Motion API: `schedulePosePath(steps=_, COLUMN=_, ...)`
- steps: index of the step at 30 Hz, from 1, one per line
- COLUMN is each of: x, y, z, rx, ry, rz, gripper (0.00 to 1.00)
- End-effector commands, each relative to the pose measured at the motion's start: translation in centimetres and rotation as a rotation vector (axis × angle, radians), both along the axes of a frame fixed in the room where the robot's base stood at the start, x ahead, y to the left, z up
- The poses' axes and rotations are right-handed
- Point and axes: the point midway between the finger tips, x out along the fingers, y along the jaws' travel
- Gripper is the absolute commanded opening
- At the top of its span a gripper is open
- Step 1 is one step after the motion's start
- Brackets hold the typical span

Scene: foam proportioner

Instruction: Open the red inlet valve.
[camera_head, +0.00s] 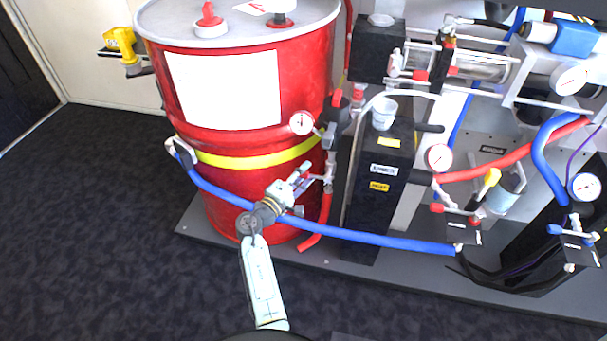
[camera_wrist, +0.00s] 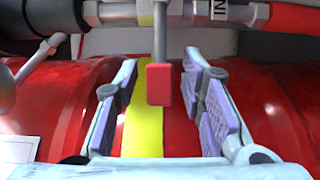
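The inlet valve's red-tipped handle (camera_wrist: 159,84) hangs from a thin metal lever between the fingers of my gripper (camera_wrist: 161,62) in the wrist view. The fingers have purple pads and stand apart, with a gap on each side of the handle. The metal valve pipe (camera_wrist: 205,12) runs across the top, with a label reading "IN" and a red hose (camera_wrist: 292,20) at its right. In the head view, my gripper (camera_head: 302,180) is in front of the red drum, close to the valve fitting (camera_head: 329,178); the handle cannot be made out there.
The red drum (camera_head: 225,165) with a yellow band stands behind my gripper. A blue hose (camera_head: 375,238) passes low across the front. A black pump column (camera_head: 380,190) and gauges stand to the right. The dark floor (camera_head: 90,230) at left is clear.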

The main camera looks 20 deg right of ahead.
Motion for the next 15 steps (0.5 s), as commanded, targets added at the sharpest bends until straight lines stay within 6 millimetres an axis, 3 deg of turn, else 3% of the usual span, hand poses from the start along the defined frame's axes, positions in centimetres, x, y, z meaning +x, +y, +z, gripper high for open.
schedulePosePath(steps=15, x=-0.01, y=0.04, z=0.01, rx=0.0, ry=0.0, rz=0.0, gripper=0.0)
